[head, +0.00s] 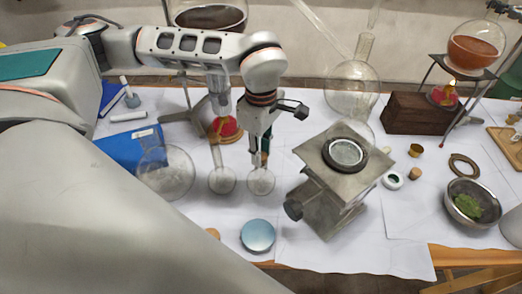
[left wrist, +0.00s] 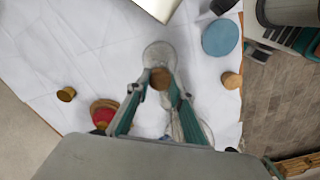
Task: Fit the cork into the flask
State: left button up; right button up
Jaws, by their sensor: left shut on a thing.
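My left gripper (head: 261,160) reaches down over the middle of the table. It is shut on a brown cork (left wrist: 160,77), which shows between its fingertips in the left wrist view. In the head view the cork is mostly hidden by the fingers. A small clear round glass flask (head: 261,182) stands directly below the gripper, and it also shows just beyond the cork in the left wrist view (left wrist: 159,52). I cannot tell whether the cork touches the flask's mouth. My right gripper is not in view.
A second small flask (head: 222,181) stands close to the left, with a larger glass vessel (head: 165,174) further left. A metal lab jack (head: 338,185) stands close on the right. A blue round lid (head: 258,236) lies in front. A red burner (head: 224,129) is behind.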

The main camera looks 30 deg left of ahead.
pick_arm(q)
jog(key=shift+f, duration=0.15)
dwell(0.7)
jog(key=o, duration=1.1)
jog(key=shift+c, duration=0.2)
jog(key=o, duration=0.4)
jog(key=shift+r+p, duration=1.4)
jog(key=shift+r, duration=0.7)
jog(key=shift+r+p, duration=1)
jog(key=shift+r, duration=0.45)
